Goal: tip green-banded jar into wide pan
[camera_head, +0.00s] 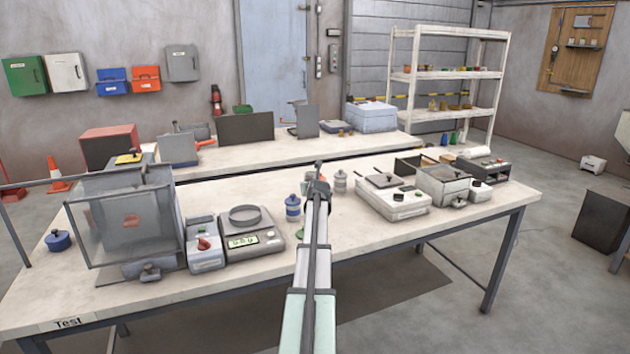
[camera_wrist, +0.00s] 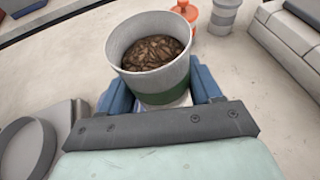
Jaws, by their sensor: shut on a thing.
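The green-banded jar (camera_wrist: 152,78) is in the wrist view, a pale, open-topped jar with a green band low on its side and brown pellets inside. It looks close to upright. My gripper (camera_wrist: 163,92) is shut on it, with a blue finger on each side. In the head view my arm hides most of the gripper and jar. The wide pan (camera_head: 245,217) is a round grey dish on a scale, left of my arm in the head view. Part of its rim (camera_wrist: 48,150) shows at the lower left of the wrist view, apart from the jar.
A blue-banded jar (camera_head: 292,209) stands just left of my arm. A pale jar (camera_head: 341,181) and an orange object (camera_wrist: 188,10) stand beyond it. A clear-sided box (camera_head: 125,225) is at the left, and a white device (camera_head: 395,200) at the right.

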